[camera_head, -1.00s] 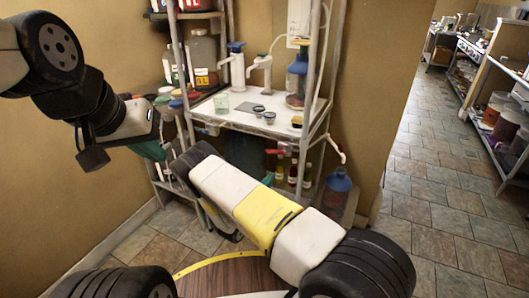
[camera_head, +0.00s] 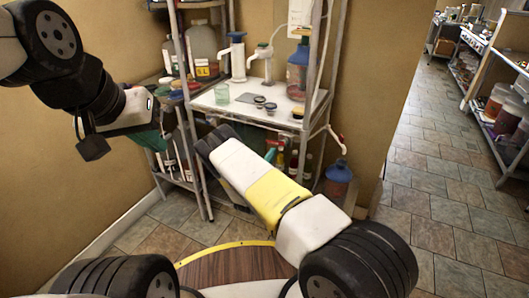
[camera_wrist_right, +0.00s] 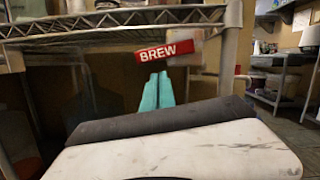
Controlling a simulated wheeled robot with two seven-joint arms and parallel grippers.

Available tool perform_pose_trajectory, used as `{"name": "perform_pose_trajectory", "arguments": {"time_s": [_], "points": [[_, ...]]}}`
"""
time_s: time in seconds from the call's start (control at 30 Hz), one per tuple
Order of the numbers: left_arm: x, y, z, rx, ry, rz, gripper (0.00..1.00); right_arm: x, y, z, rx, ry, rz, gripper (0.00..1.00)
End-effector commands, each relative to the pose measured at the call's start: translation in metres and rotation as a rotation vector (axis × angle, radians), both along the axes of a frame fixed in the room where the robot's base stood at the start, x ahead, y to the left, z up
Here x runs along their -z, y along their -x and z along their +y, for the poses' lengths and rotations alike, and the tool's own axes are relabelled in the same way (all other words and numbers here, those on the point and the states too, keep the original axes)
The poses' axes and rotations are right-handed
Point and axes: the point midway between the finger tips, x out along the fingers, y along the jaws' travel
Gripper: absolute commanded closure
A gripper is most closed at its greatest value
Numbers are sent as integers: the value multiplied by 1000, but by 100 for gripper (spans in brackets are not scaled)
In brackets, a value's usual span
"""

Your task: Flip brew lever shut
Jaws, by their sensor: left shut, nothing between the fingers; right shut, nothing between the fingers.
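The brew lever (camera_wrist_right: 165,52) is a red bar lettered BREW, close to level, below the shelf's front edge in the right wrist view. My right gripper (camera_wrist_right: 157,76) has its teal fingers together, just under the lever's lettered face. I cannot tell whether the tips touch it. In the head view the right gripper's teal tips (camera_head: 270,155) show past my white and yellow forearm, and the lever is mostly hidden there. My left gripper (camera_head: 152,139) is partly seen at the left, its teal fingers shut and away from the lever.
The metal shelf rack (camera_head: 250,118) holds white pump taps (camera_head: 237,58), a blue-topped jug (camera_head: 298,68) and small dark cups. Bottles and a blue-red jug (camera_head: 337,180) stand below. A red-handled tap (camera_head: 337,140) sticks out at the right. The tiled aisle (camera_head: 420,210) is clear.

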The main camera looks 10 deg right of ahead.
Motion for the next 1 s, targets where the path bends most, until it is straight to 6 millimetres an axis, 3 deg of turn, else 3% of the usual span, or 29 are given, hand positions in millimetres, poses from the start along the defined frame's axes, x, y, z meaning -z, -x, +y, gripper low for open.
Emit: {"name": "perform_pose_trajectory", "arguments": {"time_s": [0.2,0.5,0.8,1.0], "points": [[0,0,0,0,0,0,100,-12,-1,2,0,-1,1,100],[0,0,0,0,0,0,100,-12,-1,2,0,-1,0,100],[0,0,0,0,0,0,100,-31,-5,9,-1,-176,-121,100],[0,0,0,0,0,0,100,-35,-6,9,-3,-185,-135,100]]}}
